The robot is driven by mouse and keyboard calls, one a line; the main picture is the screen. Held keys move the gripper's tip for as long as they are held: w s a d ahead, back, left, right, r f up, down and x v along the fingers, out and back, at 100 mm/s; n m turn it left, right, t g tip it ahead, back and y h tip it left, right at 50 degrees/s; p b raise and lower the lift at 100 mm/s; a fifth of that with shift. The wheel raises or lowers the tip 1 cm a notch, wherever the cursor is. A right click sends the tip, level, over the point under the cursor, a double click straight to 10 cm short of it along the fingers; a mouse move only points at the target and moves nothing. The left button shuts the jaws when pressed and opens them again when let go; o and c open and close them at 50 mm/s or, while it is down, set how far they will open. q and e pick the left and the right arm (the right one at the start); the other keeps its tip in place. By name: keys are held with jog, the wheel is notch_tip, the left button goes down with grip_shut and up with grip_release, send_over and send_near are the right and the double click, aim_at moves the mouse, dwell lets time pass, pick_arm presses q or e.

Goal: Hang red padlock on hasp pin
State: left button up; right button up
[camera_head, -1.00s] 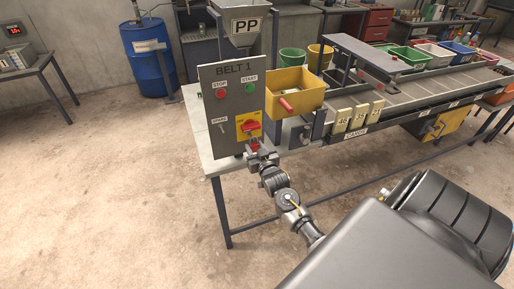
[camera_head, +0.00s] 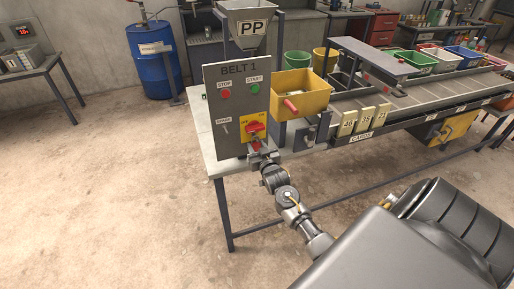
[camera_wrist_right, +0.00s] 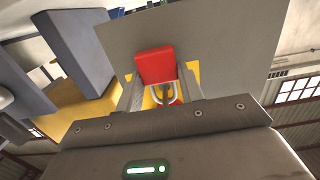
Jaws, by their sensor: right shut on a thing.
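My right gripper (camera_head: 258,155) is in front of the lower part of the grey BELT 1 panel (camera_head: 226,106). It is shut on the red padlock (camera_head: 253,147), just below the red rotary switch on its yellow plate (camera_head: 262,118). In the right wrist view, the padlock's red body (camera_wrist_right: 155,65) sits between the two fingers. A grey shackle shows beside it, against the yellow plate (camera_wrist_right: 204,76). I cannot make out the hasp pin, or whether the shackle touches it. My left gripper is not in view.
A yellow bin (camera_head: 302,90) with a red handle juts out right of the panel. The panel stands on a table (camera_head: 206,150) at its left end. Open floor lies in front. A blue drum (camera_head: 160,72) stands behind, at the left.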

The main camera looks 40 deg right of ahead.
jog(key=o, duration=1.1)
jog(key=shift+s+a+f, duration=0.1)
jog(key=shift+s+a, duration=0.1)
jog(key=shift+s, duration=0.3)
jog(key=b+v, duration=0.2)
jog(key=v, duration=0.8)
jog(key=shift+w, duration=0.1)
